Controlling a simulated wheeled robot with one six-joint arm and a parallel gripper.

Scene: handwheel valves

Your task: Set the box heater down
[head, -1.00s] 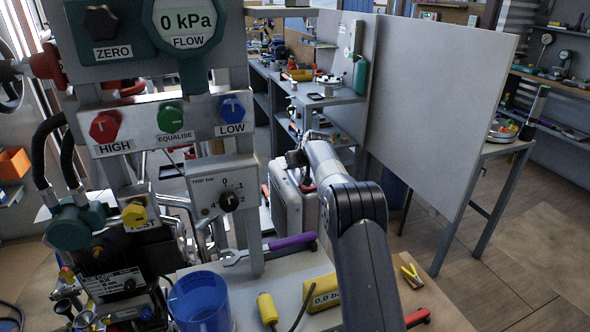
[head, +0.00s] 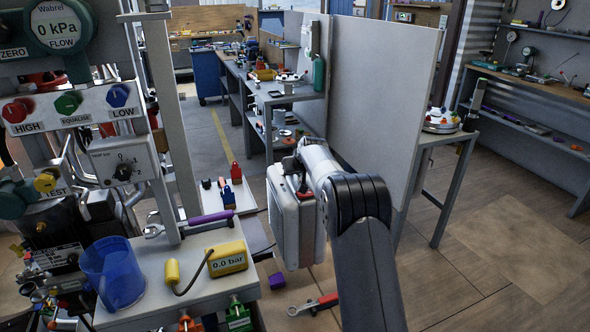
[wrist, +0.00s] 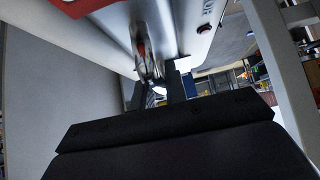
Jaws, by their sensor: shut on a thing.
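The box heater (head: 290,222) is a pale grey, boxy case with rounded edges. It hangs upright below my gripper (head: 292,168), just right of the near bench, with floor visible around its lower part. In the wrist view its pale body (wrist: 120,25) fills the top of the picture, with a red patch at upper left. My gripper (wrist: 160,92) is shut around the heater's handle there. My arm partly covers the heater's right side in the head view, and the exact grip is hard to see.
The near bench (head: 200,285) at left holds a yellow 0.0 bar gauge (head: 228,259), a blue cup (head: 112,275) and a valve panel (head: 75,115). A grey partition (head: 380,95) stands behind my arm. Floor at right is clear.

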